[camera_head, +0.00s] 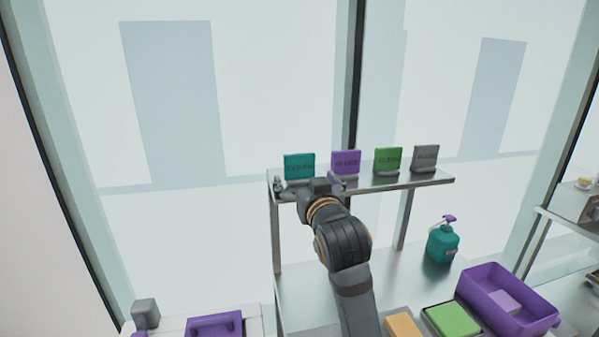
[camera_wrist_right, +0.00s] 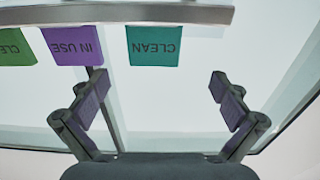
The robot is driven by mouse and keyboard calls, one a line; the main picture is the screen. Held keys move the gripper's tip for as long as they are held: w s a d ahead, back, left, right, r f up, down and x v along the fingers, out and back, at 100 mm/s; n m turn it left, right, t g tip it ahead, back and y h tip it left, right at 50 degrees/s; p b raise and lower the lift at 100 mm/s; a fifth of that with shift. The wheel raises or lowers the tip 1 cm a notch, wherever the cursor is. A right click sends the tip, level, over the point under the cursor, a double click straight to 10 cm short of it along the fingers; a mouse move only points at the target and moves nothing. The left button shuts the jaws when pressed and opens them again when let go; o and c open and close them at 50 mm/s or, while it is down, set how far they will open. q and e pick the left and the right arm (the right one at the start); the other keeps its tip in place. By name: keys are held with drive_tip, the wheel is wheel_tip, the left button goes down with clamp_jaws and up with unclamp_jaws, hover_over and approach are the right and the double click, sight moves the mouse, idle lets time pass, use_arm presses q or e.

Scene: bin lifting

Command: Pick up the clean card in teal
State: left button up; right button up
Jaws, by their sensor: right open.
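The teal card (camera_head: 299,165) stands upright at the left end of the raised shelf. In the right wrist view the teal card (camera_wrist_right: 153,46) hangs upside down in the picture and reads CLEAN. My right gripper (camera_head: 309,184) is in front of the card at the shelf's edge. In the wrist view my right gripper (camera_wrist_right: 157,79) is open and empty, its fingers spread wide to either side of the card's line, with the card beyond the tips. My left gripper is out of view.
Beside the teal card stand a purple IN USE card (camera_head: 345,161), a green card (camera_head: 387,159) and a grey card (camera_head: 425,157) on the shelf (camera_head: 436,181). Below are a teal spray bottle (camera_head: 442,245) and a purple bin (camera_head: 541,322). Windows rise behind.

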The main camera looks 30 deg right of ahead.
sight(300, 167)
drive_tip(key=x, duration=0.4)
drive_tip(key=shift+d+f+p, duration=0.2)
drive_tip(key=shift+f+p, duration=0.05)
drive_tip(key=shift+p, duration=0.05)
drive_tip(key=shift+w, duration=0.15)
drive_tip(key=shift+w+d+r+p, duration=0.2)
drive_tip(key=shift+w+r+p, duration=0.05)
drive_tip(key=shift+w+p, duration=0.2)
drive_tip(key=shift+w+d+r+p, duration=0.2)
drive_tip(key=shift+w+p, duration=0.1)
drive_tip(key=shift+p, duration=0.1)
drive_tip(key=x, duration=0.3)
drive_tip(key=shift+d+f+p, duration=0.25)
drive_tip(key=shift+f+p, duration=0.1)
drive_tip(key=shift+p, duration=0.05)
drive_tip(key=shift+w+f, duration=0.1)
drive_tip(key=shift+a, duration=0.2)
drive_tip(key=c, duration=1.3)
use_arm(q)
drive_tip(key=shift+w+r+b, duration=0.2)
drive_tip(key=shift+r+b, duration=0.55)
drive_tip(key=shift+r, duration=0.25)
use_arm(e)
drive_tip(key=shift+o, duration=0.2)
wheel_tip(300, 167, up, 10)
drive_tip(key=shift+d+r, duration=0.1)
